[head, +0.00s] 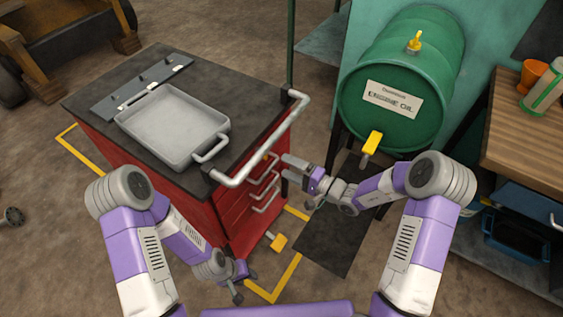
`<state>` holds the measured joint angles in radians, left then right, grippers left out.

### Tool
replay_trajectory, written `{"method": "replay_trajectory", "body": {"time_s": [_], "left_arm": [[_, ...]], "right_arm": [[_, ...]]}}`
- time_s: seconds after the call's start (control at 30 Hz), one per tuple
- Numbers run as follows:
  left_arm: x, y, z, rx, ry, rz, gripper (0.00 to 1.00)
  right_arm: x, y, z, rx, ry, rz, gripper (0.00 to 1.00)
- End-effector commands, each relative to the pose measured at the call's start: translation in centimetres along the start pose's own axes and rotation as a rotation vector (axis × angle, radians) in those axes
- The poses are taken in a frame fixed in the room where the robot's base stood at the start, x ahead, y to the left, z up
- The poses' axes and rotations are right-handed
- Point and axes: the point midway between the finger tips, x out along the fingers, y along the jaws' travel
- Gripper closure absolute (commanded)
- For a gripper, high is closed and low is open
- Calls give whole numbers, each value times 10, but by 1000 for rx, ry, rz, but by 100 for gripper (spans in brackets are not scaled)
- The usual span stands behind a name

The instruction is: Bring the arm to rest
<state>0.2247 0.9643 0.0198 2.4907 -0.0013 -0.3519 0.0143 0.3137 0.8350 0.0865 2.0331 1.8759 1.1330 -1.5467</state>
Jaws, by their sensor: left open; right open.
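My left arm comes in from the lower left and bends down in front of the red tool cart. My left gripper (241,284) is low, beside the cart's near lower corner, open and empty. My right arm comes in from the lower right and bends back toward the middle. My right gripper (293,171) is open and empty, at the drawer-handle side of the cart, with its fingers pointing left. Whether its fingers touch a drawer handle cannot be told.
The red tool cart (228,217) carries a grey tray (165,120) and has a push bar (262,143). A green oil drum (440,60) with a yellow tap (372,142) stands behind my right arm. A wooden bench (520,135) is at right. A yellow-handled thing (277,241) is low near the cart.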

Motion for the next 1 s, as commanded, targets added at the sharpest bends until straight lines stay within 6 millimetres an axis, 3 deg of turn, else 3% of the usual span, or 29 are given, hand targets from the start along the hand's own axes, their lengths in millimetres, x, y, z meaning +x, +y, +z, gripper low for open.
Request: {"method": "replay_trajectory", "body": {"time_s": [0.5,0.6,0.67,0.77,0.9,1.0], "left_arm": [[0,0,0,0,0,0,57],[-1,0,0,0,0,0,57],[-2,1,0,0,0,0,57],[-7,2,0,0,0,0,57],[-14,5,1,0,0,0,57],[-19,7,1,0,0,0,57]], "right_arm": [[-2,0,0,0,0,0,26],[-2,6,8,18,-28,25,26],[-3,15,22,48,-75,71,26],[-12,43,64,129,-209,216,26],[-51,94,135,231,-417,529,26],[-89,125,171,246,-515,758,26]]}}
